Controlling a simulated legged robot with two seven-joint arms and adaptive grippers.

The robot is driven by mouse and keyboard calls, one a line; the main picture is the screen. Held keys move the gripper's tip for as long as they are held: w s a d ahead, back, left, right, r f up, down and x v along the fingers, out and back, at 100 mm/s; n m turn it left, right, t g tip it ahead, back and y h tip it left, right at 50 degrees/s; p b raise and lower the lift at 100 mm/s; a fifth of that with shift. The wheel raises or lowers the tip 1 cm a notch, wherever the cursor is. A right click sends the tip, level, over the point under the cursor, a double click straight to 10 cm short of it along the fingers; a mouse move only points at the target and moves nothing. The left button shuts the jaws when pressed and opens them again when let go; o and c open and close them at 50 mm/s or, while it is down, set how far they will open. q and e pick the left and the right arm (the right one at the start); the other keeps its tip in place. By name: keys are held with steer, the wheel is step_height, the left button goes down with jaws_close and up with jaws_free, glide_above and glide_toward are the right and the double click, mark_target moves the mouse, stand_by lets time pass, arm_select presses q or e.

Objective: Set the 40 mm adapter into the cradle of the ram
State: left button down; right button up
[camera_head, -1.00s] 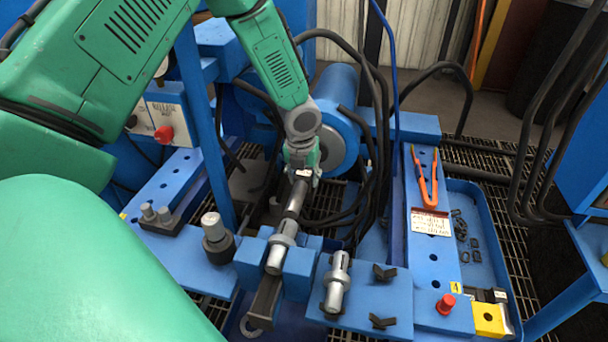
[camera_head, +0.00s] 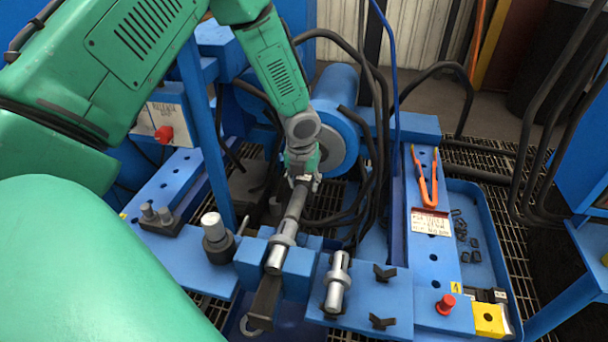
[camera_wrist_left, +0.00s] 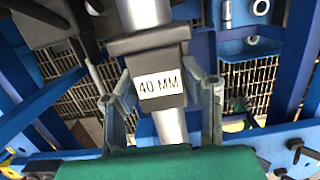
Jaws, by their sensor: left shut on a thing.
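The 40 mm adapter (camera_wrist_left: 160,60) is a dark block with a white "40 MM" label, and a silver shaft shows above and below it in the left wrist view. My left gripper (camera_head: 303,181) has its fingers on either side of the block and is shut on it. In the head view the gripper is at the far end of a silver and dark rod (camera_head: 295,207) that runs toward the blue cradle blocks (camera_head: 292,268). The blue ram cylinder (camera_head: 338,90) is behind the gripper. I cannot tell whether the adapter touches its seat. My right gripper is not in view.
Orange-handled pliers (camera_head: 425,180) lie on the right rail. Black hoses (camera_head: 376,150) hang close right of the gripper.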

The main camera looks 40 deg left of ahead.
arm_select(q)
steer(key=shift+w, duration=0.1)
steer(key=c, duration=0.9)
jaws_free()
steer(key=shift+r, duration=0.1)
step_height(320, 180, up, 12)
steer(key=s, duration=0.1)
steer(key=shift+s+d+f, duration=0.2)
steer(key=shift+s+d, duration=0.2)
